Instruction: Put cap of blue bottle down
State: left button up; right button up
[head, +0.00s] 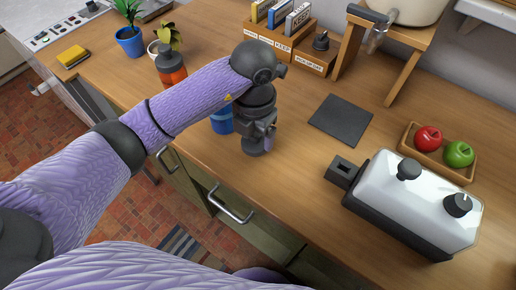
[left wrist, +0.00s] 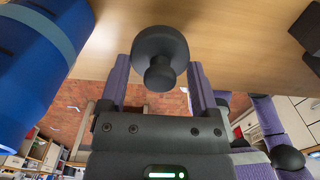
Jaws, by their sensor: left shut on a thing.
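My left gripper (head: 266,134) points down over the wooden counter close to its front edge. It is shut on the dark cap (left wrist: 160,55), which has a wide round disc and a narrower knob, seen between the fingers in the left wrist view. The cap's dark base (head: 252,150) shows at the fingertips in the head view, at or just above the counter; I cannot tell if it touches. The blue bottle (head: 222,121) stands left of the gripper, partly hidden by my arm, and shows large in the left wrist view (left wrist: 35,65). My right gripper is not in view.
A dark square mat (head: 341,120) lies right of the gripper. A white and black appliance (head: 410,200) and a wooden tray with a red apple (head: 428,139) and a green apple (head: 458,154) are farther right. An orange bottle (head: 170,68) stands behind my arm. Bare counter lies between gripper and mat.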

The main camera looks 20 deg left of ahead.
aim_at(255, 145)
pick_arm(q)
jog(key=shift+f+b, duration=0.5)
jog(key=shift+f, duration=1.5)
jog(key=o, duration=1)
jog(key=shift+o, duration=0.2)
notch_tip(255, 145, up, 12)
jog(key=p, duration=0.3)
jog(key=shift+r+p, duration=0.25)
jog(key=shift+p, duration=0.1)
jog(key=shift+f, duration=0.1)
